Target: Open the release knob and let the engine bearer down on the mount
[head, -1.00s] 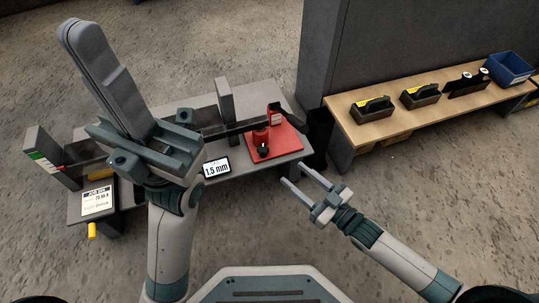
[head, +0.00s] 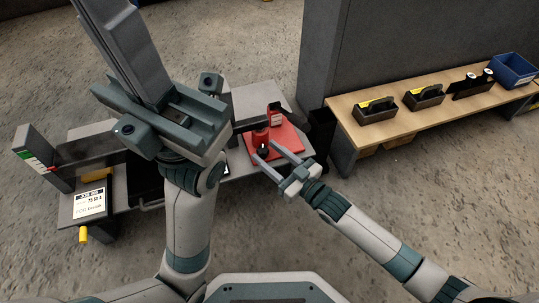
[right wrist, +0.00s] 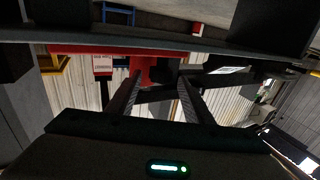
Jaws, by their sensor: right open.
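The red mount (head: 291,139) sits on the right end of the grey bench, with a black release knob (head: 263,149) at its front. My right gripper (head: 264,151) is open and empty, its fingertips at the knob; contact is unclear. In the right wrist view, a dark knob-like shape (right wrist: 165,70) shows between the open fingers against red. The dark engine bearer (head: 246,126) reaches the mount from the left, largely hidden behind my left arm. Whether it rests on the mount is unclear. My left gripper (head: 118,30) is raised high over the bench, its long fingers partly cut off at the top.
A job card (head: 89,203) and a yellow handle (head: 83,235) are at the bench's left end. A wooden side bench (head: 352,133) at the right holds black-handled blocks (head: 376,110) and a blue bin (head: 513,70). Open floor lies in front of it.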

